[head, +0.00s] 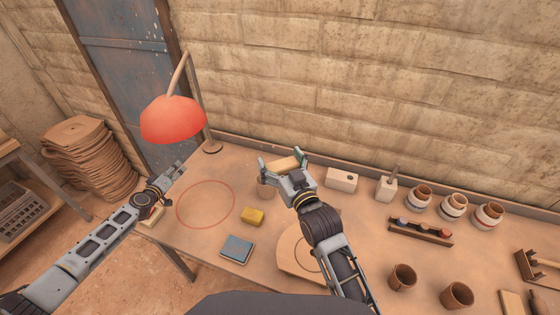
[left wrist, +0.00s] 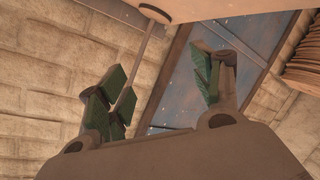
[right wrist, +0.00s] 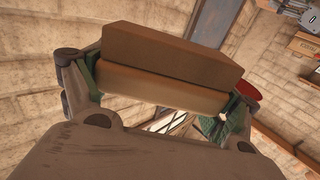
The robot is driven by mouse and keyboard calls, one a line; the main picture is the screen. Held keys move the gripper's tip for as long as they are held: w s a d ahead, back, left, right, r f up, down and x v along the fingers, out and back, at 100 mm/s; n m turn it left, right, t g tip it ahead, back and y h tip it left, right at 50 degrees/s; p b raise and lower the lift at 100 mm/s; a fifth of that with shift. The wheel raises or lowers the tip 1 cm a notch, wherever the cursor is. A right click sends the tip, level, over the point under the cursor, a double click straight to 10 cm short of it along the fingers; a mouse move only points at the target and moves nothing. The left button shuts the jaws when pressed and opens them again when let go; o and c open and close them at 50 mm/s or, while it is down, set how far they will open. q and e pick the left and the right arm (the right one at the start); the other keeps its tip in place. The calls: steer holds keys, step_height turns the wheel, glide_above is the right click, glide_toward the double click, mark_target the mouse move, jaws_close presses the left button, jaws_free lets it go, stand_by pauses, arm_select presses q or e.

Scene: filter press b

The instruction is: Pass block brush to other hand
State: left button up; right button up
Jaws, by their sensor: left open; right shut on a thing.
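The block brush (head: 284,164) is a tan wooden block held above the table. My right gripper (head: 283,161) is shut on it, with its fingers at the two ends of the block. In the right wrist view the block brush (right wrist: 165,75) spans between the green finger pads and shows a darker brown layer and a lighter tan layer. My left gripper (head: 172,178) is open and empty near the left edge of the table, well apart from the brush. In the left wrist view my left gripper (left wrist: 160,88) shows its green pads spread apart with nothing between them.
A red lamp (head: 172,120) stands at the table's back left. A red circle (head: 206,205) marks bare table between the grippers. Cups and a rack (head: 420,232) stand right.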

arm_select(q)
steer(key=s+a+f+m+g+y, duration=0.1)
steer(key=s+a+f+m+y, duration=0.2)
steer(key=s+a, duration=0.65)
steer(key=s+a+f+m+y, duration=0.2)
steer(key=s+a+m, duration=0.25)
steer(key=a, duration=0.95)
steer(key=s+a+f+m+g+y, duration=0.15)
steer(key=s+a+f+m, duration=0.35)
steer(key=a, duration=0.7)
steer(key=s+d+f+n+g+h, duration=0.1)
steer(key=s+d+f+g, duration=0.2)
steer(key=s+d+f, duration=0.85)
steer(key=s+d+f+n+g+h, duration=0.1)
steer(key=s+d+f+g+h, duration=0.15)
steer(key=s+d+f, duration=0.9)
steer(key=s+d+f+g, duration=0.2)
steer(key=s+d+f, duration=0.3)
steer(key=d, duration=0.6)
steer(key=s+d+f+g+h, duration=0.1)
steer(key=s+d+f+g, duration=0.1)
steer(key=s+d+f, duration=0.4)
steer(key=s+d+f+g+h, duration=0.1)
steer(key=s+d+f, duration=0.5)
steer(key=d, duration=1)
steer(key=shift+s+d+f+n+g, duration=0.2)
steer(key=shift+s+d+n+g, duration=0.2)
steer(key=shift+s, duration=0.8)
